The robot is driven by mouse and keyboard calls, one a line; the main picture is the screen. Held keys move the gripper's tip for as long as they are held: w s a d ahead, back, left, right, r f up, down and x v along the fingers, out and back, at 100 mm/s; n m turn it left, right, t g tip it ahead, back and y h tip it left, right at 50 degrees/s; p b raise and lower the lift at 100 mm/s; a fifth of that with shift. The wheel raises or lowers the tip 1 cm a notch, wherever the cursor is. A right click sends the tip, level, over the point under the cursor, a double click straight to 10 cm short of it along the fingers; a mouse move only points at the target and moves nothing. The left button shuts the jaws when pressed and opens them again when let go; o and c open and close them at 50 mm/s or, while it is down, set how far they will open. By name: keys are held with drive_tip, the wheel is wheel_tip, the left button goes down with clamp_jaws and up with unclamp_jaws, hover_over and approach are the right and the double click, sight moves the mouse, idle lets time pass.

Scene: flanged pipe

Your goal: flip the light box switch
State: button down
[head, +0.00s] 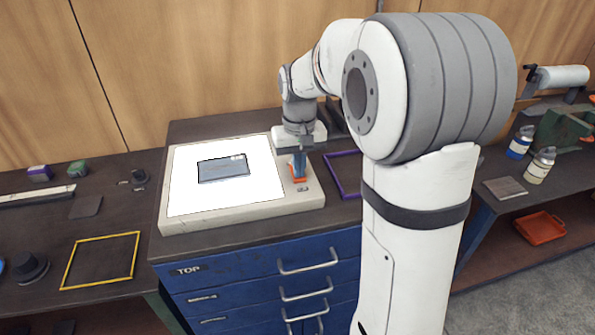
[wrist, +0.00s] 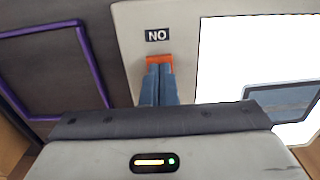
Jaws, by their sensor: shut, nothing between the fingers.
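The light box (head: 240,211) lies on the cabinet top, with a bright white lit panel (head: 185,195). Its orange switch (head: 299,180) is on the right side of its frame. In the wrist view the switch (wrist: 159,59) shows just beyond my fingertips, below a "NO" label (wrist: 157,35). My gripper (head: 299,170) points down at the switch with its blue fingers together and empty. In the wrist view the fingertips (wrist: 160,68) overlap the switch's near edge. I cannot tell whether they touch it. The fingers hide part of the switch.
A purple frame (head: 345,190) lies right of the light box, and a yellow frame (head: 101,261) lies on the left bench. Blue drawers (head: 290,285) are below. Bottles (head: 539,166) stand at right.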

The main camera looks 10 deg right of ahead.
wheel_tip(320, 180, up, 7)
drive_tip(key=p, duration=0.5)
idle(0.7)
